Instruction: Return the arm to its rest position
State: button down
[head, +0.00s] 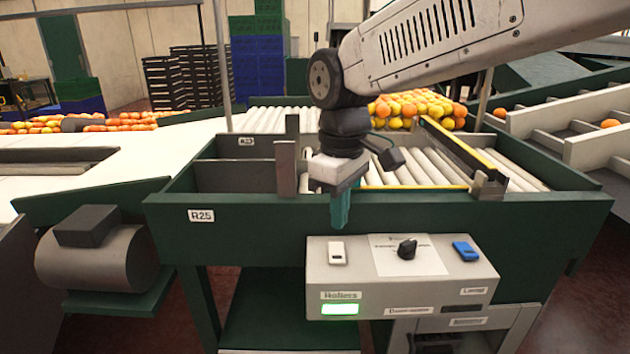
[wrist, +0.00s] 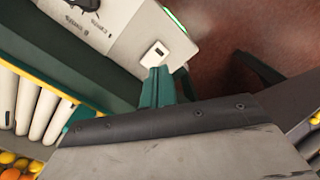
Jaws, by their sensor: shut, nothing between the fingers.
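My gripper (head: 341,222) hangs from my arm in front of the green conveyor frame, just above and behind the control box (head: 325,285). Its teal fingers point down and are shut with nothing between them. In the wrist view the closed fingers (wrist: 157,72) appear close to the white rocker switch (wrist: 155,54) on the box. I cannot tell from these views whether they touch it. My arm reaches in from the upper right of the head view.
The box also has a black knob (head: 407,248), a blue switch (head: 465,251) and a lit green lamp (head: 339,309) under the label "Rollers". Oranges and yellow fruit (head: 418,108) lie behind the rollers (head: 425,168). A motor (head: 95,258) stands at left.

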jog(key=shift+s+d+f+m+g, duration=0.15)
jog(key=shift+s+d+f+m, duration=0.15)
jog(key=shift+s+d+f, duration=0.15)
jog(key=shift+s+d+f+m+g, duration=0.2)
jog(key=shift+s+f+m, duration=0.15)
jog(key=shift+s, duration=0.2)
jog(key=s+d+f+m+t, duration=0.1)
jog(key=s+d+m+t, duration=0.1)
jog(key=s+d+m, duration=0.7)
jog(key=shift+s+d+f+m, duration=0.2)
jog(key=shift+s+d+m, duration=0.15)
jog(key=shift+s+d, duration=4.35)
jog(key=shift+w+d, duration=0.5)
dwell(0.9)
